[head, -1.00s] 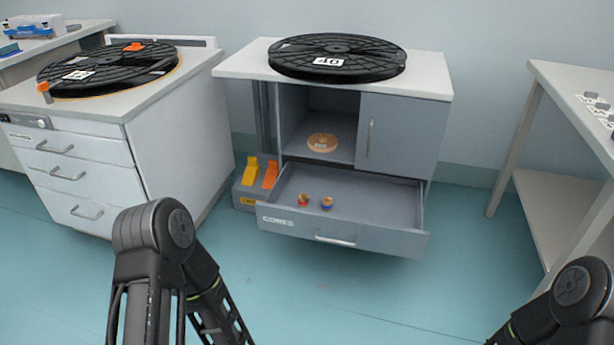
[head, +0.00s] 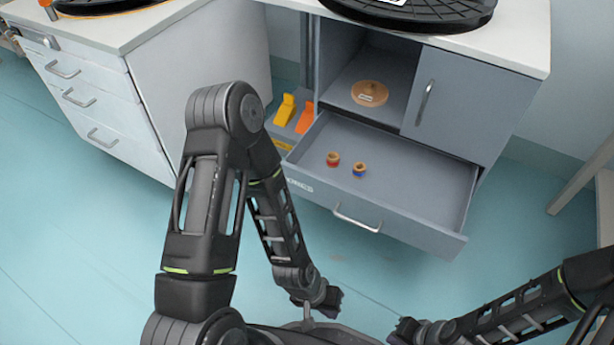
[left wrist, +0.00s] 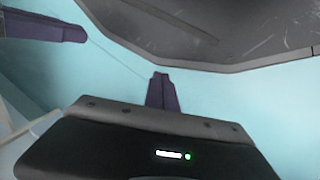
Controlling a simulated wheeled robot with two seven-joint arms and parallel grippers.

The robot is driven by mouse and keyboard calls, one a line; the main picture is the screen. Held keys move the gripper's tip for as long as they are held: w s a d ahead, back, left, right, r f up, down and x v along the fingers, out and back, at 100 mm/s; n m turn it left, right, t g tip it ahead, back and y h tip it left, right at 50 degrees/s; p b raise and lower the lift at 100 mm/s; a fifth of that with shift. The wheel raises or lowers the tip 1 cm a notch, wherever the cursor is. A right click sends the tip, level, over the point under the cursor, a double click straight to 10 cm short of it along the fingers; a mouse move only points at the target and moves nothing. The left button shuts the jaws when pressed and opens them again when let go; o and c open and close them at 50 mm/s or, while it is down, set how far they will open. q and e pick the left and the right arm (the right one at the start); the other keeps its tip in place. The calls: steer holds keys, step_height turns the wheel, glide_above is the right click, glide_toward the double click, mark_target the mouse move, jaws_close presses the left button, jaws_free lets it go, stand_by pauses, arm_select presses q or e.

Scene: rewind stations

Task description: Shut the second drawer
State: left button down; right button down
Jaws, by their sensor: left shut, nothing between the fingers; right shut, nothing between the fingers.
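An open grey drawer (head: 440,228) marked as cores, its first letters hidden by my left arm, sticks out of the grey cabinet (head: 470,108), below an open compartment. A bar handle (head: 356,218) is on its front. My right gripper (head: 402,332) is shut and empty, lower and to the right. The left wrist view shows a dark purple finger piece (left wrist: 162,92) and no drawer.
A white cabinet (head: 190,80) with several shut drawers stands at left. A yellow wedge (head: 285,109) and an orange wedge (head: 305,117) stand beside the grey cabinet. A black reel (head: 420,8) lies on top. A table leg (head: 580,180) is at right. Floor before the drawer is clear.

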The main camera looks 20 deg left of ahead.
arm_select(q)
steer(key=w+a+m+t+y, duration=0.2)
steer(key=w+a+m+t, duration=0.1)
steer(key=w+a+m, duration=0.4)
steer(key=w+a+r+m+t, duration=0.4)
steer(key=w+a+r+m, duration=0.1)
steer(key=a+m, duration=0.2)
steer(key=w+a+r+m+t+y, duration=0.1)
steer(key=w+a+r+m+t, duration=0.3)
steer(key=w+a+r+m, duration=0.2)
steer(key=shift+a+r+m, duration=0.2)
steer(key=shift+a+m, duration=0.2)
steer(key=shift+a, duration=0.7)
steer(key=shift+f, duration=0.1)
steer(key=b, duration=0.3)
glide_toward(309, 177)
step_height(309, 177, down, 3)
steer(key=w, duration=0.2)
steer(key=w+b, duration=0.1)
steer(key=w, duration=0.1)
steer(key=shift+w+d+f, duration=0.15)
steer(key=shift+w+d, duration=0.05)
steer(key=shift+w, duration=0.55)
